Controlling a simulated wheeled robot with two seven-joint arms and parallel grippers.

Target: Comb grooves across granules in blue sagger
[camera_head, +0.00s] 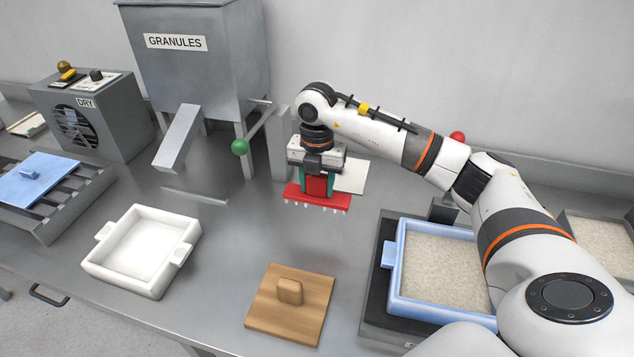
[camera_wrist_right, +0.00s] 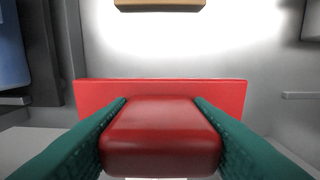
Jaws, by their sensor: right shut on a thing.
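My right gripper (camera_head: 317,183) is shut on the red handle of a comb (camera_head: 318,200), which has a wide red bar with short pale teeth pointing down. The comb is held above the table, left of the blue sagger. In the right wrist view the green fingers grip both sides of the comb's red block (camera_wrist_right: 160,135). The blue sagger (camera_head: 396,262) sits on a dark stand at the right. Pale granules (camera_head: 440,268) fill it with a surface that looks level. My right arm hides part of its right side. My left gripper is not in view.
A wooden lid (camera_head: 290,322) with a knob lies left of the blue sagger. An empty white sagger (camera_head: 137,243) stands further left. Behind are the granules hopper (camera_head: 190,75), a green-knobbed lever (camera_head: 240,147) and the dry box (camera_head: 88,120). A blue lid (camera_head: 38,182) lies on a rack.

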